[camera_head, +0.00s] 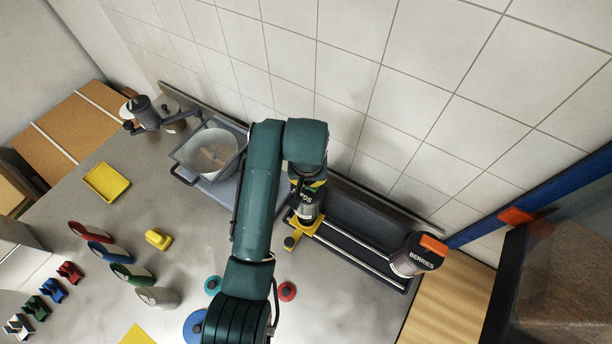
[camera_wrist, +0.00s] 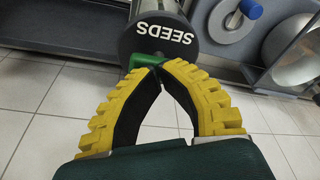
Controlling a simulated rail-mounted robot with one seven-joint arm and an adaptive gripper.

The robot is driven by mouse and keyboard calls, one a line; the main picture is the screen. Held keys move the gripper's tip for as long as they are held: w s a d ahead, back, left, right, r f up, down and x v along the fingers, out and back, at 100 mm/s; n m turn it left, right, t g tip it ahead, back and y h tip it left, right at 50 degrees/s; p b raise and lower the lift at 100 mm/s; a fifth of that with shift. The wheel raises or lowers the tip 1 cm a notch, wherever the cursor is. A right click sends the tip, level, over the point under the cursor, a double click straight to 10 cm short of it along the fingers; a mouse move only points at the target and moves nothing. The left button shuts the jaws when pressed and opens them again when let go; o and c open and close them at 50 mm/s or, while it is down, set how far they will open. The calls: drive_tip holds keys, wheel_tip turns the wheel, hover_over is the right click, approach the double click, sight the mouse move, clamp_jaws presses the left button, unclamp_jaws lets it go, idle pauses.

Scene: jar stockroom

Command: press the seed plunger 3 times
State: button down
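The seed jar (camera_head: 305,205) stands at the back of the counter in the head view, partly covered by my arm. Its dark lid, lettered SEEDS (camera_wrist: 150,38), is upside down at the top of the wrist view. The green plunger (camera_wrist: 139,60) shows at the lid's edge, partly hidden behind my fingertips. My gripper (camera_wrist: 157,70) has yellow ridged fingers with dark inner faces. Its tips are together right at the green plunger, with no object visible between them. Whether they touch the plunger I cannot tell.
A berries jar (camera_head: 415,257) with an orange plunger stands right of the seed jar, on a dark rail tray (camera_head: 362,222). A metal pot (camera_head: 209,151) is to the left. A yellow tray (camera_head: 106,182) and several coloured pieces lie on the grey counter, near a tiled wall.

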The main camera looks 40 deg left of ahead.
drive_tip(key=shift+f, duration=0.5)
drive_tip(key=shift+w+p+v, duration=0.2)
drive_tip(key=shift+p+v, duration=0.75)
drive_tip(key=shift+v, duration=0.35)
drive_tip(key=shift+a+r, duration=0.2)
drive_tip(key=shift+r, duration=1.85)
drive_tip(key=v, duration=0.3)
drive_tip(key=shift+w+a+r, duration=0.15)
drive_tip(key=shift+w+r, duration=0.1)
drive_tip(key=shift+r, duration=0.2)
